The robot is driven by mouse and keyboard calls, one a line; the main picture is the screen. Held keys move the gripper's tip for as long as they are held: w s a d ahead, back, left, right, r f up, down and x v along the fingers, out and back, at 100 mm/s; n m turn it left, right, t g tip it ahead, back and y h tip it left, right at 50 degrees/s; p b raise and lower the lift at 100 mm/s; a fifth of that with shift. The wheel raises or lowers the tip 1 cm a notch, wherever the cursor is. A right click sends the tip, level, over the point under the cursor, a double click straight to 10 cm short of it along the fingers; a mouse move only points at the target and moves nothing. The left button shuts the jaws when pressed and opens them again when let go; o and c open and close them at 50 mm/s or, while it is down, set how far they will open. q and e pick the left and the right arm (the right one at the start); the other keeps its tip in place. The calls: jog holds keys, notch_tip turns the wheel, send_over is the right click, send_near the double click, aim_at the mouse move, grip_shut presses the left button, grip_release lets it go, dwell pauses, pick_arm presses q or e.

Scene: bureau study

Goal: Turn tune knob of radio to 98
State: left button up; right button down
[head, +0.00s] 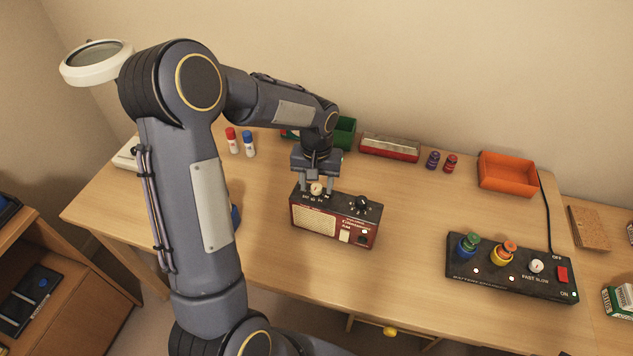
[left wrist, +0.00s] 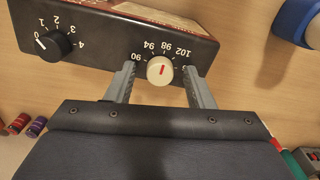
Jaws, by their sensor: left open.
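The radio (head: 333,218) is a black and red box with a cream speaker grille, standing on the desk. Its cream tune knob (left wrist: 160,71) has a red mark, which points about at the 98 label in the left wrist view, though the exact alignment is hard to tell. Labels from 90 to 102 are readable around it; the one past 102 is partly hidden by a finger. My left gripper (left wrist: 160,80) is open, with one finger on each side of the knob and gaps between. It also shows above the radio in the head view (head: 317,184). My right gripper is not in view.
A black knob (left wrist: 55,44) marked 0 to 4 sits beside the tune knob. A green bin (head: 345,133) is behind my arm. The desk in front of the radio is clear.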

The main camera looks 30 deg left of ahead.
aim_at(317, 186)
pick_arm(q)
notch_tip(317, 186, up, 7)
jog(key=shift+r, duration=0.4)
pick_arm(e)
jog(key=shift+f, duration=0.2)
pick_arm(q)
jog(key=shift+s+r, duration=0.1)
jog(key=s+d+r+m+t+h, duration=0.1)
jog(key=s+d+r+t+h, duration=0.1)
jog(key=s, duration=0.9)
jog(key=s+d+r+m+t+h, duration=0.1)
jog(key=s+d, duration=0.4)
jog(key=s, duration=0.6)
jog(key=r+t, duration=0.1)
jog(key=t, duration=0.1)
jog(key=shift+s+d+r+t+h, duration=0.2)
jog(key=shift+s+d+t+h, duration=0.1)
jog(key=shift+s+h, duration=0.1)
jog(key=shift+a, duration=0.1)
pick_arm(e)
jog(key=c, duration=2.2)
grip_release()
